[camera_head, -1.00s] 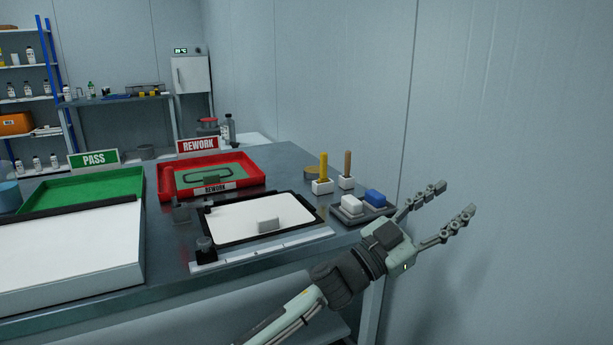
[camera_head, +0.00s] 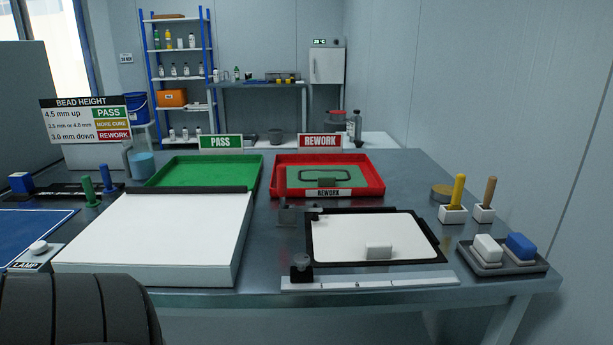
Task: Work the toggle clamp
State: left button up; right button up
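A small grey clamp-like fitting (camera_head: 290,214) stands at the back left corner of a black-framed fixture. An upright red piece (camera_head: 281,181) rises from it against the red tray, and looks like a raised handle. A dark tip (camera_head: 316,212) reaches over the corner of the fixture's white panel (camera_head: 355,236). I cannot tell whether this tip presses on the panel. A dark knob on a block (camera_head: 301,268) sits at the front left corner. A light grey block (camera_head: 378,251) stands on the panel's front part. Neither gripper is in view.
A white box (camera_head: 165,235) stands left of the fixture. Behind are a green PASS tray (camera_head: 255,172) and a red REWORK tray (camera_head: 375,184). A ruler-like strip (camera_head: 400,282) lies in front. Holders and a grey tray (camera_head: 520,268) stand at right.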

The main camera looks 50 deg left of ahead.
aim_at(281, 170)
jog(key=i+j+u, duration=0.1)
jog(key=i+u, duration=0.2)
jog(key=u, duration=0.15)
jog(key=i+u, duration=0.3)
jog(key=u, duration=0.15)
